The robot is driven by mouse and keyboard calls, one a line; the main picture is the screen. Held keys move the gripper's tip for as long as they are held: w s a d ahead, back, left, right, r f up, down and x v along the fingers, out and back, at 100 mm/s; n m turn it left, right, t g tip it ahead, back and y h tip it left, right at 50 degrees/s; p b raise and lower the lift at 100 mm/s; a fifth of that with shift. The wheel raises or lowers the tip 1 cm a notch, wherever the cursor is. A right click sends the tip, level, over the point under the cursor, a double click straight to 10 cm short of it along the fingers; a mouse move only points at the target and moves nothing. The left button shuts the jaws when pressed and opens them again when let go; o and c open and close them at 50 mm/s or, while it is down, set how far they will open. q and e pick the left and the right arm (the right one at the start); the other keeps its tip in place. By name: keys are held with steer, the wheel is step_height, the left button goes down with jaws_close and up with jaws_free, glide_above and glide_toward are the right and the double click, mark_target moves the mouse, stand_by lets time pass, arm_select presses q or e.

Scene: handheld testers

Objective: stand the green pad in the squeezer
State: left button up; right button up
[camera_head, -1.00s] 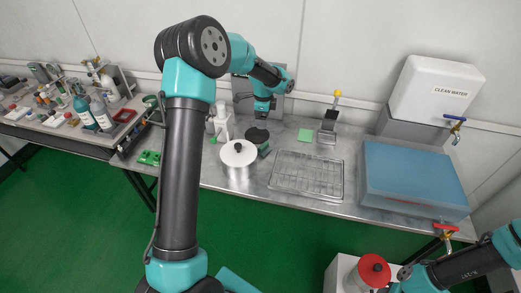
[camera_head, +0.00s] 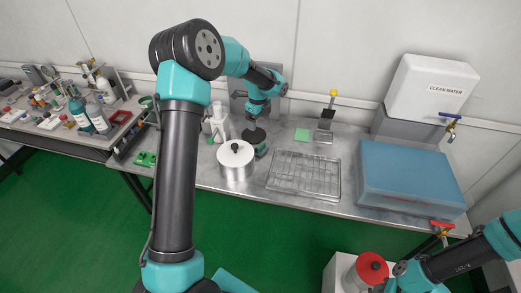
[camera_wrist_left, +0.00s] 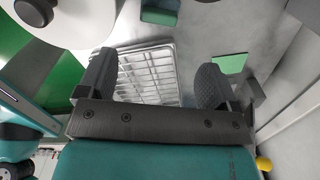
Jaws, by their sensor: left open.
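The light green pad (camera_head: 302,134) lies flat on the metal bench, just left of the squeezer. The squeezer (camera_head: 326,122) is a dark upright frame with a yellow knob on top, near the back wall. There the pad (camera_wrist_left: 229,64) shows beyond the right finger, and the squeezer's yellow knob (camera_wrist_left: 263,163) shows at lower right. My right gripper is not in view.
A wire rack (camera_head: 303,174) lies in front of the pad. A blue-topped basin (camera_head: 412,175) and a water tank (camera_head: 432,88) are at right.

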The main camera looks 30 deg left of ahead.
mark_target(259, 146)
arm_select(q)
step_height(259, 146, down, 10)
steer(key=shift+r, duration=0.1)
stand_by(0.4)
steer(key=shift+d+f, duration=0.15)
steer(key=shift+f, duration=2.5)
steer(key=shift+c, duration=0.2)
steer(key=c, duration=0.7)
steer(key=shift+r, duration=0.15)
